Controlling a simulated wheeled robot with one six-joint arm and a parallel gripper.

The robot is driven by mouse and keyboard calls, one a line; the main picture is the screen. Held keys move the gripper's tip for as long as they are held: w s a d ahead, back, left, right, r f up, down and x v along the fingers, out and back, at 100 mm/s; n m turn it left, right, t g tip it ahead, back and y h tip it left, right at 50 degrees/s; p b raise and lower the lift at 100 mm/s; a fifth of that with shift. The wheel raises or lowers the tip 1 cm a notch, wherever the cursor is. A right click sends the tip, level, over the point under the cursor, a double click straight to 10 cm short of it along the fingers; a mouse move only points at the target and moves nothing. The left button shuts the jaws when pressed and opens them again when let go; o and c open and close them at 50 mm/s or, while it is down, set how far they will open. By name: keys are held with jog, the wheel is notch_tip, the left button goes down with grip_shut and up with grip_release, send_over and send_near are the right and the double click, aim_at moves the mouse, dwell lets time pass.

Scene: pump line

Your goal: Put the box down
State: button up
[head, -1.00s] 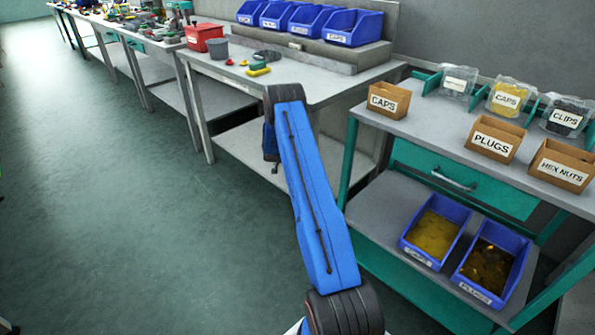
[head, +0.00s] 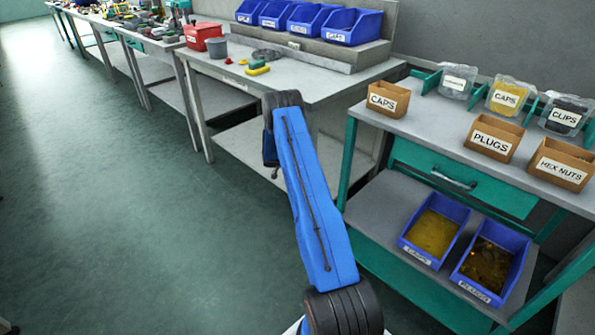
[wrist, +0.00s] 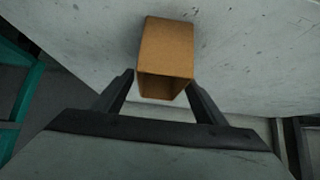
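A plain brown cardboard box (wrist: 166,46) shows in the wrist view, its open side partly facing the camera. My gripper (wrist: 161,79) has one dark finger at each side of the box's near end and appears shut on it. Behind the box is a pale, scuffed surface (wrist: 240,60); I cannot tell whether the box touches it. In the head view my blue arm link hides the gripper and this box.
A workbench (head: 318,88) holds blue bins (head: 350,28), a red bin (head: 203,37) and a grey cup (head: 217,48). The teal bench at right carries cardboard boxes labelled CAPS (head: 388,99), PLUGS (head: 494,138) and HEX NUTS (head: 562,163). Open floor (head: 110,220) lies at left.

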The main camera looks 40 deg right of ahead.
jog(key=shift+r, duration=0.2)
jog(key=s+a+r+n, duration=0.1)
jog(key=s+a+r, duration=0.1)
jog(key=a+r, duration=0.6)
jog(key=s+a+r+n, duration=0.15)
jog(key=a+r, duration=0.25)
jog(key=r, duration=0.8)
jog(key=s+a+r, duration=0.3)
jog(key=a+r, duration=0.3)
jog(key=r, duration=0.4)
jog(key=s+a+r+n+y, duration=0.3)
jog(key=s+a+r+n, duration=0.1)
jog(key=s+a+r, duration=0.95)
jog(key=s+a+r+n+t+y, duration=0.1)
jog(key=s+a+r+n+y, duration=0.1)
jog(key=s+a, duration=0.5)
jog(key=s+a+r+n+t+y, duration=0.1)
jog(key=s+a+n, duration=0.4)
jog(key=s, duration=1)
jog(key=s+a+r+n+t+y, duration=0.2)
jog(key=s+a+r+n+y, duration=0.1)
jog(key=s+a, duration=0.7)
jog(key=shift+s+a+r, duration=0.3)
jog(key=shift+s+r, duration=0.4)
jog(key=shift+s, duration=0.4)
jog(key=shift+n, duration=0.25)
